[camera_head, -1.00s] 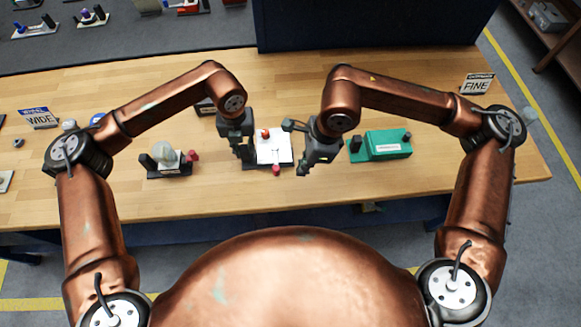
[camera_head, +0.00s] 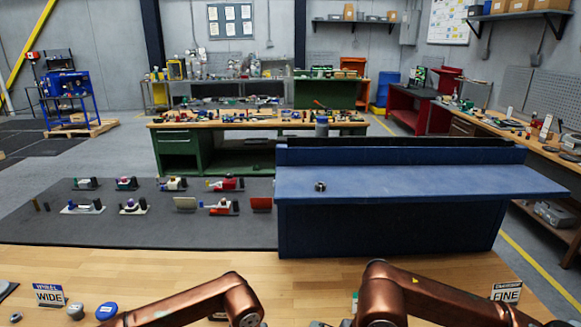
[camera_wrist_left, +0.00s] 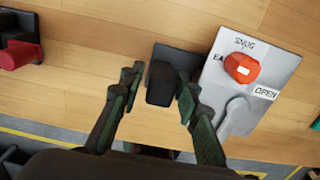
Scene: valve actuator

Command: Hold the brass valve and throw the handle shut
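In the left wrist view, a white plate (camera_wrist_left: 268,60) carries a red-orange knob (camera_wrist_left: 241,68), a pale grey lever (camera_wrist_left: 233,117) and labels reading "SNUG" and "OPEN". A black upright block (camera_wrist_left: 162,84) stands on a dark base beside the plate. My left gripper (camera_wrist_left: 159,86) is open, with its fingers on either side of this block. I cannot tell whether the fingers touch it. No brass-coloured valve can be made out. The head view shows only upper arm links, and my right gripper is out of view.
A fixture with a red cylinder (camera_wrist_left: 16,56) sits left in the wrist view. In the head view, "WIDE" (camera_head: 49,296) and "FINE" (camera_head: 506,293) signs stand on the wooden table (camera_head: 150,264). A blue bench (camera_head: 400,184) stands behind it.

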